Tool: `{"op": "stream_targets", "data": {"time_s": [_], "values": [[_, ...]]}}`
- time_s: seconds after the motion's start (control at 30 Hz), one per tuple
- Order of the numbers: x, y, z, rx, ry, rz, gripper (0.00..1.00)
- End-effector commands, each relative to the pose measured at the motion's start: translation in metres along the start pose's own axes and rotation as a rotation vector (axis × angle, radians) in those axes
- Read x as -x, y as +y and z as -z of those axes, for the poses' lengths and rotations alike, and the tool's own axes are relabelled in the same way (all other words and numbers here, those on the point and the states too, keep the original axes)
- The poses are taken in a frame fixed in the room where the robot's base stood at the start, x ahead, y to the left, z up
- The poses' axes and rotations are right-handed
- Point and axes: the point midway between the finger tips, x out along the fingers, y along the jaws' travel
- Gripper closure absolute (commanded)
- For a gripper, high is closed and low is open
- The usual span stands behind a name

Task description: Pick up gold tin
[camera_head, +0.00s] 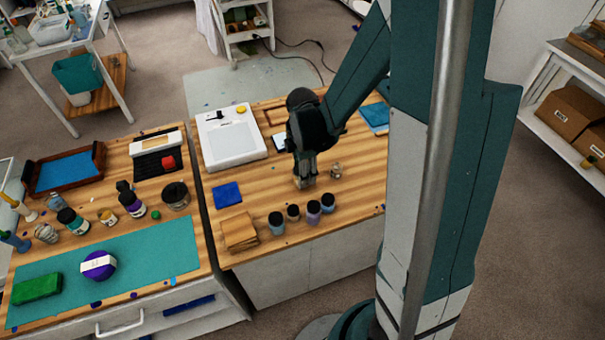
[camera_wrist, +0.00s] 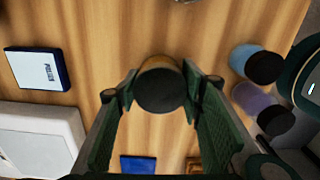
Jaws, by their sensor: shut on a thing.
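The gold tin (camera_wrist: 160,64) shows in the wrist view as a round tin with a gold-brown side and a dark round top. It sits between the two green-padded fingers of my gripper (camera_wrist: 162,97), which are shut on it, one finger on each side. In the head view my gripper (camera_head: 305,181) points down low over the right wooden table, and the fingers largely hide the tin. I cannot tell whether the tin touches the table.
A small glass jar (camera_head: 336,170) stands right of my gripper. A white device (camera_head: 231,140) lies behind left. A blue square (camera_head: 227,195) and brown pouches (camera_head: 239,232) lie left.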

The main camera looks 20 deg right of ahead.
Motion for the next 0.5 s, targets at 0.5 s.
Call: {"op": "stream_targets", "data": {"time_s": [0.5], "values": [[0.041, 0.000, 0.000, 0.000, 0.000, 0.000, 0.77]]}}
